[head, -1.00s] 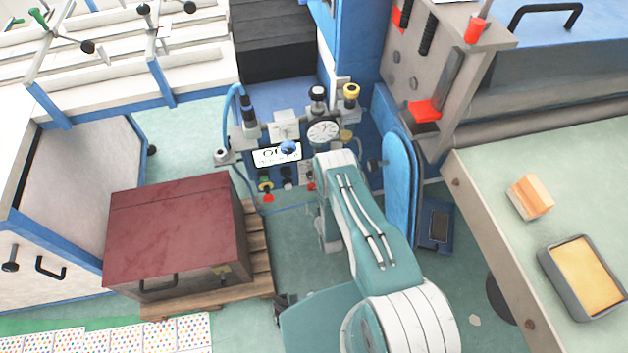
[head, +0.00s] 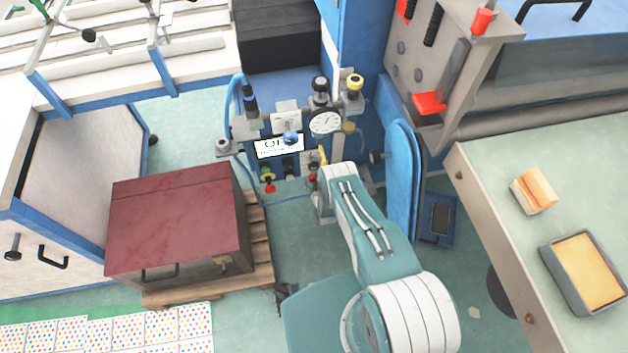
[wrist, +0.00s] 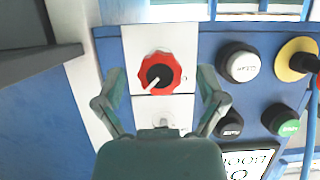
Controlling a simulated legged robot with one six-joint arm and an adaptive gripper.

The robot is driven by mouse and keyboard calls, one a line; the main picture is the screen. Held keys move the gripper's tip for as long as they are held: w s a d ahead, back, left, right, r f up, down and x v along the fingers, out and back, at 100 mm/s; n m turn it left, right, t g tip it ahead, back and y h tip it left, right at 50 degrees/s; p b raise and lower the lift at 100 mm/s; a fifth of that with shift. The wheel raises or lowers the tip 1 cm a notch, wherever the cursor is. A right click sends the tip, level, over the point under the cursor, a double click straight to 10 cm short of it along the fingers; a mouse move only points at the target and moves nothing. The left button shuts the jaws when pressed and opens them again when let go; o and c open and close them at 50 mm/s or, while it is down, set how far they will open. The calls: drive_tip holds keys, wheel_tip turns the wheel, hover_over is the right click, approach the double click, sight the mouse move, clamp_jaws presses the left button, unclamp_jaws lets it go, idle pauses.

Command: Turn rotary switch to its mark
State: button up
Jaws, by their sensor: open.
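The rotary switch (wrist: 160,73) is a red scalloped knob with a dark centre and a white pointer line, on a white plate in the wrist view. Its pointer slants to the lower left. I cannot make out a mark around it. My gripper (wrist: 162,80) is open, with one green finger on each side of the knob. Gaps show between the fingers and the knob, so it is not gripped. In the head view my arm hides most of the gripper.
In the wrist view, a white button (wrist: 240,63), a black button (wrist: 230,125), a green button (wrist: 288,127) and a yellow-ringed knob (wrist: 298,58) sit right of the switch. A display (wrist: 246,162) is below right. A dark red box (head: 172,215) stands left of my arm.

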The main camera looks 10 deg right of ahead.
drive_tip(key=shift+w+f, duration=0.1)
drive_tip(key=shift+w, duration=0.25)
drive_tip(key=c, duration=1.1)
drive_tip(key=shift+c, duration=0.2)
drive_tip(key=shift+a+n, duration=0.1)
drive_tip(key=shift+n, duration=0.2)
drive_tip(key=shift+n+h, duration=1.1)
drive_tip(key=shift+n, duration=0.1)
drive_tip(key=shift+n+t+h, duration=0.4)
drive_tip(key=shift+n+h, duration=0.5)
drive_tip(key=shift+n, duration=0.7)
drive_tip(key=shift+a, duration=0.1)
drive_tip(key=shift+w, duration=0.1)
